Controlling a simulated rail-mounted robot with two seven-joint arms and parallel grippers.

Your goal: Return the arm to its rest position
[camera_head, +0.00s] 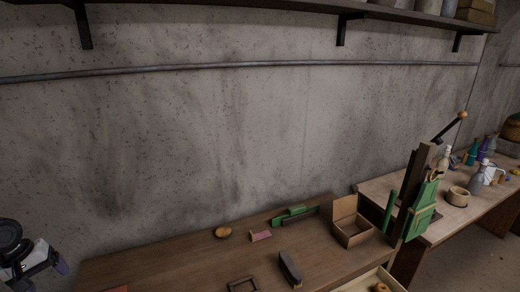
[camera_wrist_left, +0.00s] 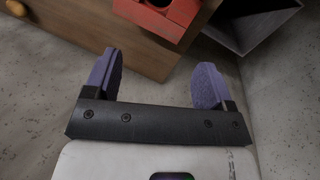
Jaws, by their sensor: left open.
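My left gripper (camera_head: 48,272) is at the lower left edge of the head view, to the left of the wooden table and apart from it. In the left wrist view, the two purple fingers of this gripper (camera_wrist_left: 157,82) are spread wide, with nothing between them. Beyond the fingers is a wooden front (camera_wrist_left: 85,28) with a round knob, and the grey floor or wall. My right gripper is in neither view.
The wooden table (camera_head: 150,262) holds an open brown box (camera_head: 352,232), green pieces (camera_head: 293,214), a dark block (camera_head: 289,268) and a round tan thing (camera_head: 222,232). A drawer stands open at its front. A red box (camera_wrist_left: 165,15) and a grey bin (camera_wrist_left: 250,25) are near my left gripper.

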